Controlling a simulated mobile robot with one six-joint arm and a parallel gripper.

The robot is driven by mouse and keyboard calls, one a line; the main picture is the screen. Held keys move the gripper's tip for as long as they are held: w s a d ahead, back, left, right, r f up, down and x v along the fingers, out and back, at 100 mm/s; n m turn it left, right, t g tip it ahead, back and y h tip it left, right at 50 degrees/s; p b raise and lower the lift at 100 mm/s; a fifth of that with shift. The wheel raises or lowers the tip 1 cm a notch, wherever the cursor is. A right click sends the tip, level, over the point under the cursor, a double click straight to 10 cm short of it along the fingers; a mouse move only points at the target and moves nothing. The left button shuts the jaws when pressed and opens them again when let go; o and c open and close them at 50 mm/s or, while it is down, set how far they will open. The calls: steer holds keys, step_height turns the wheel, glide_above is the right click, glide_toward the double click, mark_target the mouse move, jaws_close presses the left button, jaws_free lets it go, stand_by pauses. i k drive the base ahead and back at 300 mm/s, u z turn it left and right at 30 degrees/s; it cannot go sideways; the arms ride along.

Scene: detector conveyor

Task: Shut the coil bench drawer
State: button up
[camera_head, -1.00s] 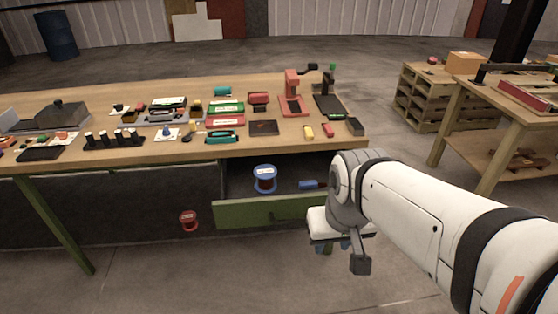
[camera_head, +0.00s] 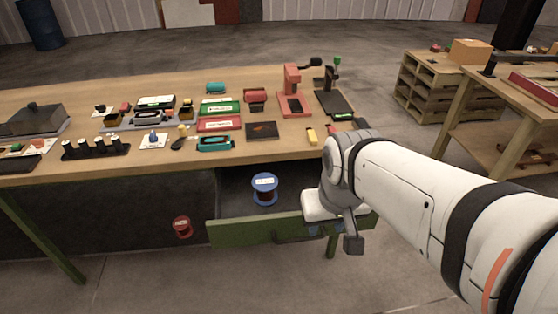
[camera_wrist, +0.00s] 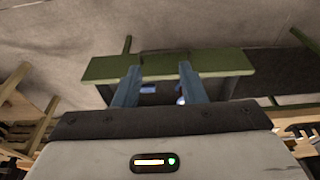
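The coil bench drawer (camera_head: 240,234) stands pulled out below the wooden bench, with its green front toward me. A blue spool (camera_head: 264,189) sits inside it. My gripper (camera_wrist: 160,70) is open, with its two blue fingers apart and nothing seen between them but the drawer behind. In the wrist view the fingertips overlap the green drawer front (camera_wrist: 218,62); I cannot tell if they touch it. A dark handle (camera_head: 290,236) shows on the front. In the head view my wrist hides the drawer's right part and most of the fingers.
The bench top (camera_head: 290,150) above the drawer holds many parts and tools, including a red press (camera_head: 291,92). A red spool (camera_head: 181,227) is left of the drawer. A second table (camera_head: 520,100) and pallets (camera_head: 430,92) stand at right. The floor in front is clear.

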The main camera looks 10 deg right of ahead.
mark_target(239, 221)
steer(key=k, duration=1.25)
steer(key=u, duration=0.3)
steer(key=i, duration=0.8)
steer(key=z, duration=0.3)
